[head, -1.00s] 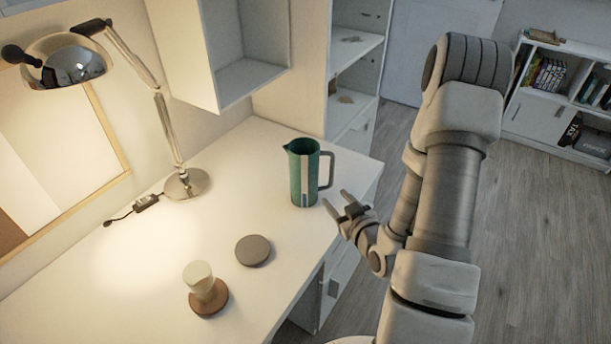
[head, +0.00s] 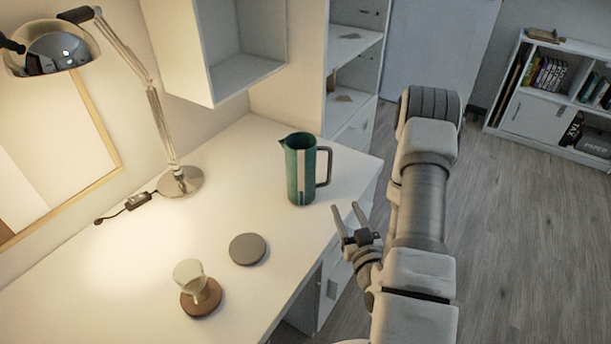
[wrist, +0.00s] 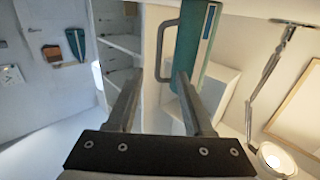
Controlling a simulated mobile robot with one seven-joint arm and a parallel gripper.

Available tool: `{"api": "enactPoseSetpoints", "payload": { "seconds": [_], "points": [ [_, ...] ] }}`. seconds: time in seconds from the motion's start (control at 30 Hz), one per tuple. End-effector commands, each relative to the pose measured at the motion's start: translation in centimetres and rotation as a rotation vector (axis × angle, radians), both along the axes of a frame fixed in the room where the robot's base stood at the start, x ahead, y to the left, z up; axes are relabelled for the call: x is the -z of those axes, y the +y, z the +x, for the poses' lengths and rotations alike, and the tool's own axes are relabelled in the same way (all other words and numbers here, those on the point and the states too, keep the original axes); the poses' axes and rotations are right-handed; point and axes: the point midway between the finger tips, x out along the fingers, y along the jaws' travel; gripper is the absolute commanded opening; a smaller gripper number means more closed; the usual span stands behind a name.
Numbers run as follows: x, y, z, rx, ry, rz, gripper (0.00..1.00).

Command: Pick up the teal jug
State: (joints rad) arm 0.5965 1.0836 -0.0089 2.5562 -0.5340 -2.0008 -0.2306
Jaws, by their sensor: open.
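The teal jug (head: 300,172) stands upright on the white desk, with a pale strip on its front and a grey handle on its right side. In the wrist view the jug (wrist: 193,48) shows at the top, with its handle (wrist: 166,52) to its left. My gripper (head: 347,213) is open and empty at the desk's right edge, just right of and nearer than the jug. In the wrist view my gripper's two fingers (wrist: 157,98) are spread below the jug and its handle. The fingers look apart from the jug.
A chrome lamp (head: 180,182) stands at the back left. Shelves (head: 352,75) rise behind the jug. The desk around the jug is clear.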

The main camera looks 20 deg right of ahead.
Motion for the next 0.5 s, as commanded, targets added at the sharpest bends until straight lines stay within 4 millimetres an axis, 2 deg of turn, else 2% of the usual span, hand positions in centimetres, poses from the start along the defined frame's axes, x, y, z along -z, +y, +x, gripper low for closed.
{"api": "enactPoseSetpoints", "payload": {
  "seconds": [0.13, 0.33, 0.5],
  "points": [
    [-0.3, 0.1, 0.9, -0.003, -0.016, -0.005, 0.52],
    [-0.1, -0.4, 3.2, 0.001, -0.018, -0.003, 0.52],
    [0.1, -0.5, 4.1, 0.0, -0.016, -0.003, 0.52]
  ]
}}
